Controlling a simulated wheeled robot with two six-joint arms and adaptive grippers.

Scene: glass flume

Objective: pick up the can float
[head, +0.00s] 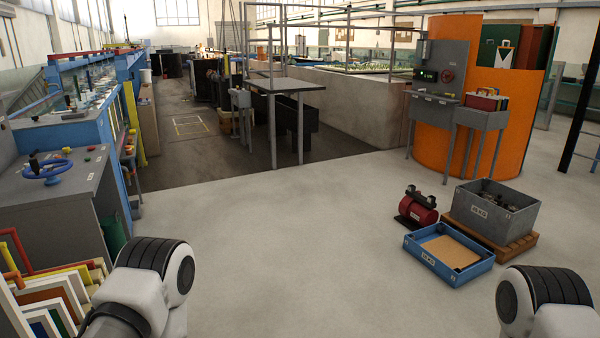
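I cannot pick out a can float for certain in the head view. A red cylindrical object with black parts (418,208) sits on the floor at the right, but I cannot tell what it is. Small items lie on the grey bench at the left, too small to name. White and black parts of my two arms show at the bottom left and bottom right. Neither gripper shows.
A blue tray (480,270) with a tan bottom and a grey crate (525,217) on a wooden pallet (520,248) stand at the right. A grey bench (75,200) with a blue handwheel (47,173) and leaning frames (50,290) are at the left. The middle floor is clear.

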